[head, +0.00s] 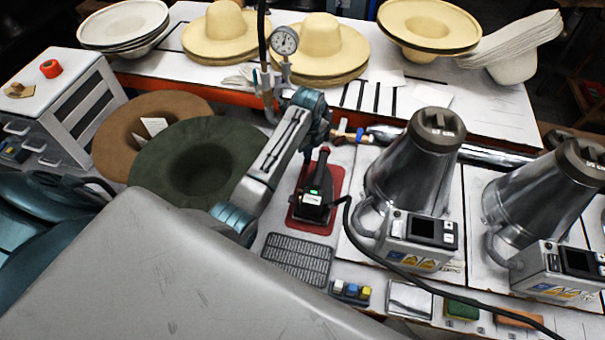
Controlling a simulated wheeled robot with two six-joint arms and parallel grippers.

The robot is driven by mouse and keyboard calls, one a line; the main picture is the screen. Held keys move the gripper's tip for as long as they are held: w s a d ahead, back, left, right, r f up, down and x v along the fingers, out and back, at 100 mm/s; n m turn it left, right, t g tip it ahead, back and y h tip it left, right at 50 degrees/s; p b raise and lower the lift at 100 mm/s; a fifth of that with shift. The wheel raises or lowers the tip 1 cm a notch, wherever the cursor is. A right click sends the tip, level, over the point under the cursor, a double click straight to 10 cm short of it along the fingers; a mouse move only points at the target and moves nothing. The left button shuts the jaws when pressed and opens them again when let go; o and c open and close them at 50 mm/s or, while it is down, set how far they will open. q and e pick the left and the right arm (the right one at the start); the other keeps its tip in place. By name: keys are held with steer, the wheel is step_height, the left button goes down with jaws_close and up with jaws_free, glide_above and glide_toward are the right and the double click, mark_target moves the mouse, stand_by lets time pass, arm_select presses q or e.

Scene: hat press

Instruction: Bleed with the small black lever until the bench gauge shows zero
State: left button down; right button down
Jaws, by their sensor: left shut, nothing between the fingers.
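The bench gauge (284,41) is a round white dial on a pipe stand at the back of the bench. Its needle is too small to read. I cannot pick out the small black lever for certain; my arm covers part of the pipework there. My left gripper (321,129) is shut and empty, close to the left of the fitting. Its fingertips are mostly hidden by the wrist, so I cannot tell whether it touches anything. My right gripper is out of view.
A black handled device (316,190) stands on a red mat (310,226) below my wrist. Two metal cone-shaped machines (418,160) stand on the right. Green (205,160) and brown (130,128) hats lie left of my arm. A black cable crosses the front.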

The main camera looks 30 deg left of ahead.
arm_select(q)
steer(key=shift+f+b, duration=0.4)
steer(key=shift+f, duration=0.75)
step_height(320, 180, up, 3)
steer(key=shift+f+p, duration=0.15)
steer(key=shift+p, duration=1.05)
steer(key=shift+r, duration=2.2)
